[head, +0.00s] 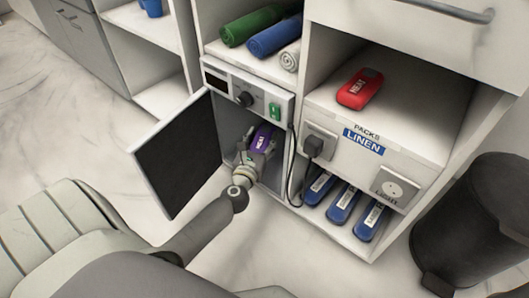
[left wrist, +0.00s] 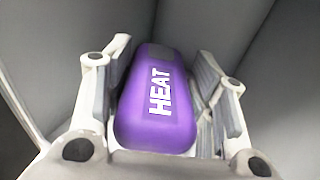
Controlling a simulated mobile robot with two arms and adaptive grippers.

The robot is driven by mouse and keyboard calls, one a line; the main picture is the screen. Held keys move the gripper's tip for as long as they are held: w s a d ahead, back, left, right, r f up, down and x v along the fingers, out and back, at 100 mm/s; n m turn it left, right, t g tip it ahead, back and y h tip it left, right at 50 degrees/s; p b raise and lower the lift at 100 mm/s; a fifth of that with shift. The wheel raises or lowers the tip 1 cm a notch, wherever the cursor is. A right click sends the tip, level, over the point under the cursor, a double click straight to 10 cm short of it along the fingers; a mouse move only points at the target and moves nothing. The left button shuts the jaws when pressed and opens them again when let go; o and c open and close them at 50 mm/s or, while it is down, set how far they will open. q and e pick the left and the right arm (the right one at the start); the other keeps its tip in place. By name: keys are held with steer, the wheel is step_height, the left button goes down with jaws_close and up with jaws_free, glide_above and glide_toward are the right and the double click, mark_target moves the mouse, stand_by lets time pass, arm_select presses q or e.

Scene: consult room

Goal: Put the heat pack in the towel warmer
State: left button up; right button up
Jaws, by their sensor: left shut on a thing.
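A purple heat pack (head: 263,138) with white HEAT lettering is inside the towel warmer (head: 219,109), whose door (head: 184,152) stands open to the left. My left gripper (head: 252,155) reaches in through the opening and is shut on the pack. In the left wrist view the purple pack (left wrist: 158,100) lies between the two fingers of my left gripper (left wrist: 160,95), with grey inner walls around it. Whether the pack touches the warmer's floor cannot be told. My right gripper is not in view.
Rolled green (head: 251,25), blue (head: 274,38) and white towels lie above the warmer. Blue LINEN packs (head: 343,204) lie on the lower shelf. A dark bin (head: 470,225) stands at the right.

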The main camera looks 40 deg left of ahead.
arm_select(q)
steer(key=shift+o, duration=0.2)
steer(key=w+a+f+b, duration=0.1)
steer(key=f, duration=0.1)
steer(key=w+a+f+b, duration=0.1)
steer(key=w+f+b, duration=0.1)
steer(key=w+a+f+b, duration=0.1)
steer(key=f+b, duration=0.1)
steer(key=shift+w, duration=0.25)
steer(key=f+b, duration=0.1)
steer(key=b, duration=0.1)
steer(key=f+b, duration=0.2)
steer(key=shift+w+a+f, duration=0.1)
steer(key=shift+w+f, duration=0.1)
steer(key=shift+f, duration=0.05)
steer(key=shift+r, duration=0.1)
steer(key=shift+c, duration=0.2)
steer(key=shift+f, duration=0.45)
steer(key=shift+f, duration=0.15)
